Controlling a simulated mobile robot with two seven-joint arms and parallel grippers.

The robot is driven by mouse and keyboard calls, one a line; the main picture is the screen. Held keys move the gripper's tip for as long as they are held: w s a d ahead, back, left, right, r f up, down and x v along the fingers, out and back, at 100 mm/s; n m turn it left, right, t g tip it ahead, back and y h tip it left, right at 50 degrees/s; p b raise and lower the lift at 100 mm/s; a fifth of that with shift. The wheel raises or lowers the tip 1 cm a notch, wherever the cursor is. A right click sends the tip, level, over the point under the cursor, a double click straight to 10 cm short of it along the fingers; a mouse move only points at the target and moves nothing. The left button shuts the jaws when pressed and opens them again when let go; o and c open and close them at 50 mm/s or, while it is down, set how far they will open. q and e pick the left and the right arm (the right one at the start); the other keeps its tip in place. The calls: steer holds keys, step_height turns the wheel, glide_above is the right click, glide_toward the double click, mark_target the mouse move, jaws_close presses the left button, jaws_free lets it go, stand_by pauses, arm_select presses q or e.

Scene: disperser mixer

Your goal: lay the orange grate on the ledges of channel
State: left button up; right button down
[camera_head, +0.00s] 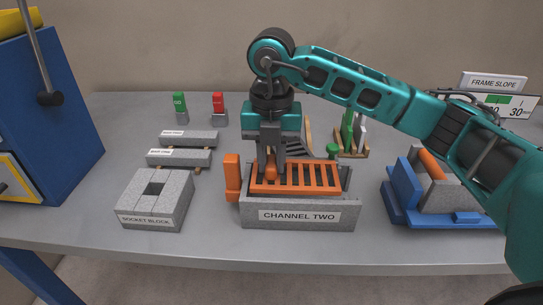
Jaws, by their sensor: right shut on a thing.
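The orange grate (310,178) is a slotted panel at the top of the grey channel (247,213), which is labelled "CHANNEL TWO". The grate lies about level, within the channel's walls as seen from here. I cannot tell whether it touches the ledges, which are hidden. My right gripper (267,174) points down and is shut on the grate near its left end. My left gripper is not in view.
An orange upright piece (232,178) stands at the channel's left end. A grey socket block (155,200) is to the left, with labelled bars (180,157) behind it. A blue fixture (405,195) stands right. A blue cabinet (50,110) is far left.

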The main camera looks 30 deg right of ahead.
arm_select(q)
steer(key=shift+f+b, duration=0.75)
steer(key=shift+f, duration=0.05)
arm_select(e)
steer(key=shift+f, duration=1.05)
steer(key=c, duration=0.9)
jaws_free()
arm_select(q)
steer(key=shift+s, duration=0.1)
arm_select(e)
steer(key=shift+r, duration=0.65)
arm_select(q)
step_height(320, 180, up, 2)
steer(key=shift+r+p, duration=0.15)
steer(key=shift+p, duration=1.1)
arm_select(e)
step_height(320, 180, up, 12)
steer(key=shift+f, duration=0.15)
steer(key=shift+s, duration=0.1)
